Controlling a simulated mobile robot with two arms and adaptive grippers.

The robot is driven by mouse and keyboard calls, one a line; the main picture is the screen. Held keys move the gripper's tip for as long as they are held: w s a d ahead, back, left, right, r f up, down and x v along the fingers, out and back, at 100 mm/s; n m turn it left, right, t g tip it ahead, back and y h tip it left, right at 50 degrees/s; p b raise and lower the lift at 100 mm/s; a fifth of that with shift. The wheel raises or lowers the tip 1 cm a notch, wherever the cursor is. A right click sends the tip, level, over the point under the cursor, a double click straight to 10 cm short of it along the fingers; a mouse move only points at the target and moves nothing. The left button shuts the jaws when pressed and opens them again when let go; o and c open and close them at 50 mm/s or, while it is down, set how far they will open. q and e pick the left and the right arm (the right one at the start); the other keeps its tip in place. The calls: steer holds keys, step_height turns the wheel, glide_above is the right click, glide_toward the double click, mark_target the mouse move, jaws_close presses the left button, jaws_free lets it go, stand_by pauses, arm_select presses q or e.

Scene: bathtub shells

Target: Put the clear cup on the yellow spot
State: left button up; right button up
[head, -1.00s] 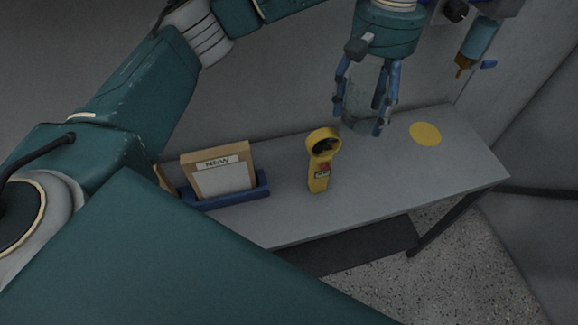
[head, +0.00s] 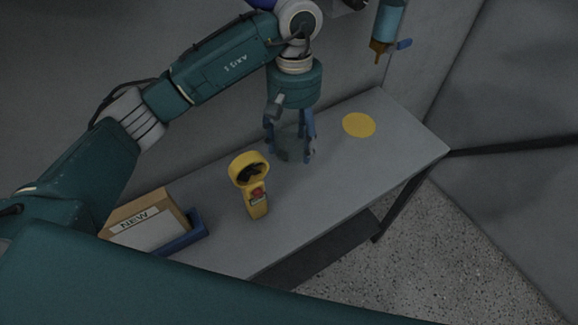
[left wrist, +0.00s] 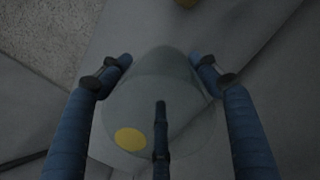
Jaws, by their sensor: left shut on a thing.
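The clear cup (head: 289,139) is a see-through, greyish vessel, hard to make out in the head view. My left gripper (head: 291,154) is shut on it, with its blue fingers around the cup's sides. In the left wrist view, the cup (left wrist: 165,85) shows as a pale, translucent shape between the fingers of the gripper (left wrist: 160,75). The yellow spot (head: 359,124) is a flat round disc on the table, right of the cup and apart from it. It also shows in the left wrist view (left wrist: 130,139). I cannot tell whether the cup touches the table. My right gripper is not in view.
A yellow handheld device (head: 256,205) stands on the grey table (head: 330,190) left of the cup. A blue bottle (head: 389,20) hangs by the wall. The table around the spot is clear.

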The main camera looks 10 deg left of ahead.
arm_select(q)
steer(key=p, duration=0.1)
glide_above(292, 181)
steer(key=f, duration=0.7)
steer(key=shift+w, duration=0.2)
steer(key=shift+f+p, duration=0.3)
steer(key=shift+f, duration=0.35)
step_height(292, 181, down, 3)
steer(key=shift+f+p, duration=0.15)
steer(key=shift+p, duration=0.25)
steer(key=shift+f, duration=0.3)
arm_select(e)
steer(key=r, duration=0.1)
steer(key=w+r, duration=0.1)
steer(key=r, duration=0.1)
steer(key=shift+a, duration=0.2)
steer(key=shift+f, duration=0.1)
arm_select(q)
steer(key=shift+f, duration=0.2)
steer(key=o, duration=1.2)
steer(key=shift+r, duration=0.1)
steer(key=shift+c, duration=0.2)
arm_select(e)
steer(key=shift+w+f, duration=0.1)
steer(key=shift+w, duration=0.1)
